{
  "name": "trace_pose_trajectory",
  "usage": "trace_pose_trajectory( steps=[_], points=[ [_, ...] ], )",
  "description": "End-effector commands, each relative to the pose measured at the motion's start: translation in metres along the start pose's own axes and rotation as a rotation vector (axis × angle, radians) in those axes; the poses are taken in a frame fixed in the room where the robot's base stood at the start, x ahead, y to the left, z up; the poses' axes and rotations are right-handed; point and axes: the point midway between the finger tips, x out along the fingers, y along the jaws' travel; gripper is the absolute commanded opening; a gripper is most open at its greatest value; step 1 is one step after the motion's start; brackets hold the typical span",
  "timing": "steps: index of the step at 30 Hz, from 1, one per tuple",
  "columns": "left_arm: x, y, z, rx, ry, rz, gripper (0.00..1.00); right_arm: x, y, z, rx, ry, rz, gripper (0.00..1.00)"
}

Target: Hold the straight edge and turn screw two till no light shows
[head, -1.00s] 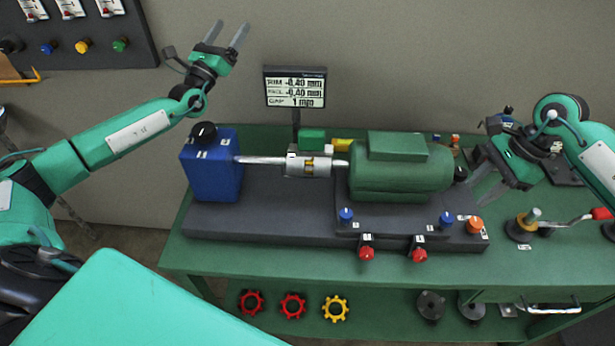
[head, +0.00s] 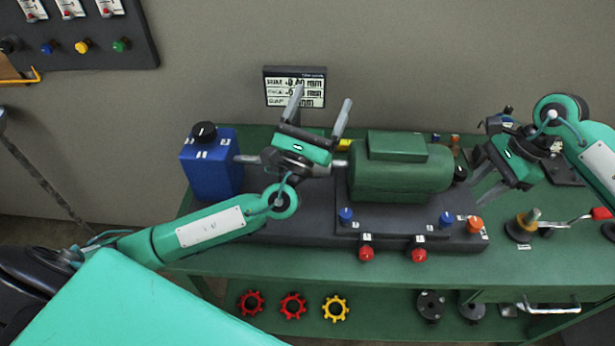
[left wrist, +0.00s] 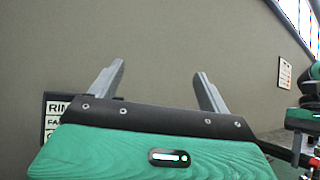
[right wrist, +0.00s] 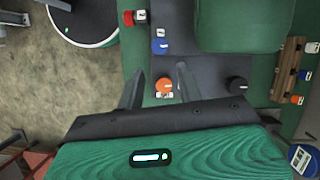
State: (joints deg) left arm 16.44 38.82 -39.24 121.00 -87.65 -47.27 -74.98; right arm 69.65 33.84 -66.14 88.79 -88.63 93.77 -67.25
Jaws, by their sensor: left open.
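My left gripper (head: 322,97) is open and empty, raised in front of the coupling between the blue box (head: 212,170) and the green motor (head: 400,175). It hides most of the coupling. In the left wrist view its fingers (left wrist: 160,88) are spread against the wall. My right gripper (head: 478,188) is open at the motor's right end. In the right wrist view an orange knob (right wrist: 163,86) shows between its fingers, apart from them. Two blue knobs (head: 346,215) and two red knobs (head: 366,254) sit along the motor base. I cannot tell which is screw two, nor make out a straight edge.
A display (head: 280,76) stands behind the coupling, partly covered by my left gripper. A handled tool (head: 545,227) lies at the table's right. The table's front strip (head: 300,262) is clear.

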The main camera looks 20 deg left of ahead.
Motion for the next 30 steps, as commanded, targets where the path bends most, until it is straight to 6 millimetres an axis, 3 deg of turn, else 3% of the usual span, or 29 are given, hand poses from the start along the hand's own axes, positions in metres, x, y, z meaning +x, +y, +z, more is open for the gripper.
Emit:
trace_pose_trajectory(
  steps=[7,18,24,30],
  points=[
    [-0.048,-0.018,-0.009,0.010,0.192,0.197,0.80,0.000,0.000,0.000,0.000,0.000,0.000,0.36],
    [-0.116,-0.025,-0.021,0.077,0.551,0.379,0.80,0.000,0.000,0.000,0.000,0.000,0.000,0.36],
    [-0.133,-0.025,-0.024,0.098,0.650,0.403,0.80,0.000,0.000,0.000,0.000,0.000,0.000,0.36],
    [-0.127,-0.020,-0.032,0.106,0.666,0.405,0.80,0.000,0.000,0.000,0.000,0.000,0.000,0.36]
  ],
)
